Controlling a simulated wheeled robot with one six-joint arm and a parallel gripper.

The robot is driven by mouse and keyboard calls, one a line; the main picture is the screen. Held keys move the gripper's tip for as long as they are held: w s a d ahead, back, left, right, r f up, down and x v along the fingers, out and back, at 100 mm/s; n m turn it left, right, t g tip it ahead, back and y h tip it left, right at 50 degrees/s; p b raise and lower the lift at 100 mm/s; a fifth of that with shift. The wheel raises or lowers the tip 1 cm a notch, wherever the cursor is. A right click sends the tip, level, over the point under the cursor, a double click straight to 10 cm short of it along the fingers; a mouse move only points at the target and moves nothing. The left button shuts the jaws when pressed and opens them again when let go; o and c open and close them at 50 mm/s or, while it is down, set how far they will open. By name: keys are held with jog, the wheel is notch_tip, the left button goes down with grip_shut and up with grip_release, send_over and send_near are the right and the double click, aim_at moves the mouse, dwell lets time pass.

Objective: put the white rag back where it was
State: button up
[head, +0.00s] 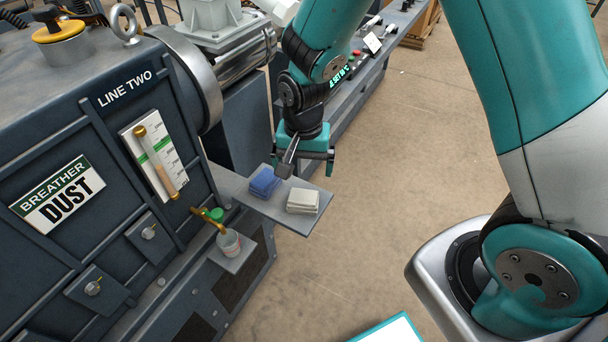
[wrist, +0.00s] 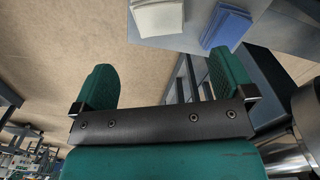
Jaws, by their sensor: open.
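The white rag (head: 302,200) lies folded on the right end of a small grey shelf (head: 240,190) that juts from the machine. It also shows at the top of the wrist view (wrist: 158,16). My gripper (head: 305,165) is open and empty, above and behind the shelf in the head view. In the wrist view its two teal fingers (wrist: 163,85) stand wide apart with nothing between them. The white rag is beyond the fingers and apart from them.
A folded blue rag (head: 265,182) lies left of the white rag on the same shelf. Below the shelf, a small cup (head: 229,243) stands on a ledge under a brass spout with a green knob (head: 214,214). The floor (head: 370,200) right of the shelf is clear.

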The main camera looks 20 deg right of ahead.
jog(key=s+a+r+n+y, duration=0.2)
jog(key=s+r+n, duration=0.4)
jog(key=s+r, duration=0.3)
jog(key=s+a+r+n+y, duration=0.2)
jog(key=s+r+n, duration=0.5)
jog(key=r, duration=0.5)
jog(key=s, duration=0.2)
jog(key=shift+s+a, duration=0.15)
jog(key=shift+s, duration=0.15)
jog(key=shift+r, duration=0.1)
notch_tip(320, 180, up, 12)
jog(key=p, duration=1.2)
